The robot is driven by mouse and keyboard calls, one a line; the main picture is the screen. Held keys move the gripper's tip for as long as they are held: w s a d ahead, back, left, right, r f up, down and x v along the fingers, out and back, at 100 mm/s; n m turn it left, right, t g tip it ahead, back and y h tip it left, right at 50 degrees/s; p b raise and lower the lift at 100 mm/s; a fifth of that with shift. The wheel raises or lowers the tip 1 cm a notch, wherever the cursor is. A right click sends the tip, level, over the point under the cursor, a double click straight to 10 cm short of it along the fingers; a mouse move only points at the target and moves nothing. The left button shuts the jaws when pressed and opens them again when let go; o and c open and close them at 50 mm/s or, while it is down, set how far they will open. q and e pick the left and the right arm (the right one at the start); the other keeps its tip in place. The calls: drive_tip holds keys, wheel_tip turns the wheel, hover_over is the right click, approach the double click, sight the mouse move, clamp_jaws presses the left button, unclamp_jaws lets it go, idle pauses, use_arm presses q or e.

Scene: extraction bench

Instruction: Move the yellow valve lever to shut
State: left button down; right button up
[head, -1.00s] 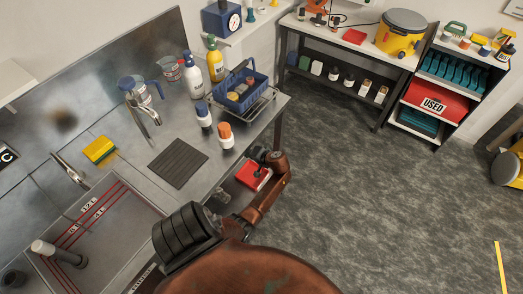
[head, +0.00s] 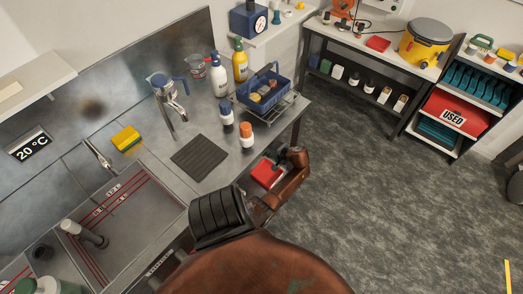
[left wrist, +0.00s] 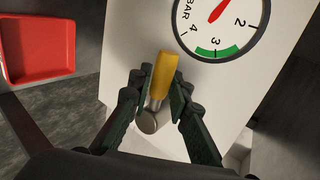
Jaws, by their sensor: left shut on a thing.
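In the left wrist view the yellow valve lever (left wrist: 164,74) has a yellow grip on a metal stem, with a round metal hub at its lower end. It stands in front of a pale panel (left wrist: 120,62), tilted slightly to the right. My left gripper (left wrist: 158,92) has its dark fingers on both sides of the lever and is shut on it. In the head view the lever cannot be made out and my brown arm fills the lower middle. My right gripper does not show.
A round gauge (left wrist: 217,22) with a red needle and green band sits above the lever. A red tray (left wrist: 38,38) lies at the upper left of the wrist view. The sink bench (head: 215,180) carries bottles and a blue basket (head: 262,90).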

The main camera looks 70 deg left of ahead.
use_arm(q)
drive_tip(key=c, duration=1.8)
unclamp_jaws()
drive_tip(key=shift+o, duration=0.2)
drive_tip(key=v, duration=1.2)
